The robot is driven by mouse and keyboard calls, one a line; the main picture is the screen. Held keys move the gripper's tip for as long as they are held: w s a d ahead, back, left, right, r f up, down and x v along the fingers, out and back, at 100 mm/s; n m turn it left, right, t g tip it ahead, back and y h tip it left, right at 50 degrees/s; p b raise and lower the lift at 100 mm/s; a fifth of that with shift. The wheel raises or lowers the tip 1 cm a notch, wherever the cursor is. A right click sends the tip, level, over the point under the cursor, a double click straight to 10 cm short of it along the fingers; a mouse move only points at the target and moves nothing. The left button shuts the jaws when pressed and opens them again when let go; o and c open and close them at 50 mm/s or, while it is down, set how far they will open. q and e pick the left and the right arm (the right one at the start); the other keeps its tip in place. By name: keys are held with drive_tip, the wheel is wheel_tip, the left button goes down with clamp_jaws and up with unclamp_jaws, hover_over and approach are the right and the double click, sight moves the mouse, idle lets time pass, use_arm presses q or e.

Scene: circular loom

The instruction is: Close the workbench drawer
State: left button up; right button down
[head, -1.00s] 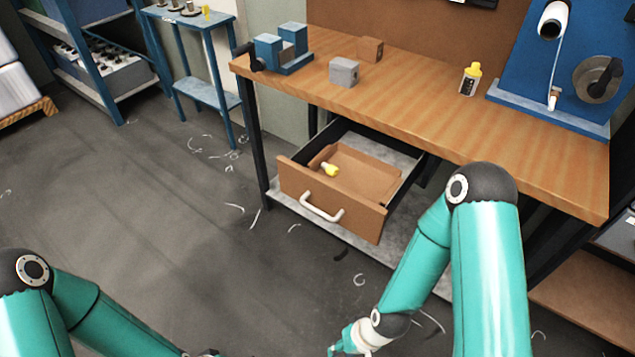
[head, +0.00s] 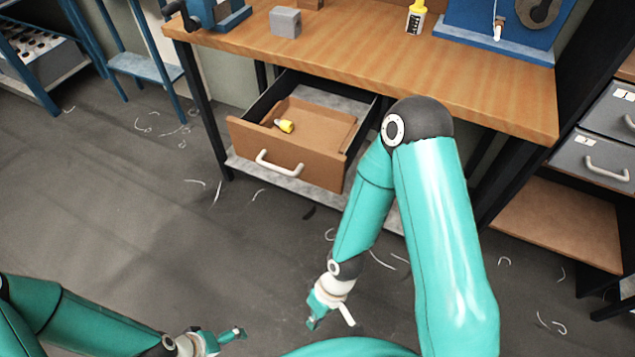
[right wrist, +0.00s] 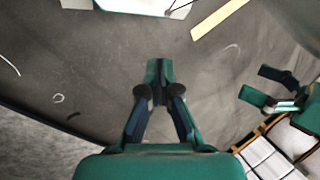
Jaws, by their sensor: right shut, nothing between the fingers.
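The workbench drawer (head: 314,168) stands pulled out below the wooden worktop. It has a brown front with a white bar handle (head: 279,166), and a small yellow-and-white object (head: 284,125) lies inside. My right gripper (head: 312,318) is low in front of the drawer, apart from the front and handle. In the right wrist view its fingers (right wrist: 157,72) meet, shut and empty. My left gripper (head: 236,335) is at the bottom of the head view, left of the right one. Its two fingers show spread apart in the right wrist view (right wrist: 263,88).
The workbench (head: 400,75) carries a grey block (head: 285,22), a yellow-capped bottle (head: 416,18) and a blue machine. A grey drawer cabinet (head: 600,150) stands at the right. The floor before the drawer is open, with scattered curled shavings.

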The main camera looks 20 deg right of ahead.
drive_tip(key=s+f+n+g+h+b, duration=0.3)
drive_tip(key=f+n+b, duration=0.15)
drive_tip(key=n, duration=0.25)
drive_tip(key=n+t+h+b, duration=1.5)
drive_tip(key=n+t+b, duration=0.1)
drive_tip(key=b, duration=0.1)
approach(332, 177)
drive_tip(key=b+x, duration=0.1)
drive_tip(key=x, duration=0.6)
drive_tip(key=shift+d+f, duration=0.1)
drive_tip(key=shift+d, duration=0.1)
use_arm(q)
wheel_tip(332, 177, down, 25)
drive_tip(key=shift+r, duration=0.15)
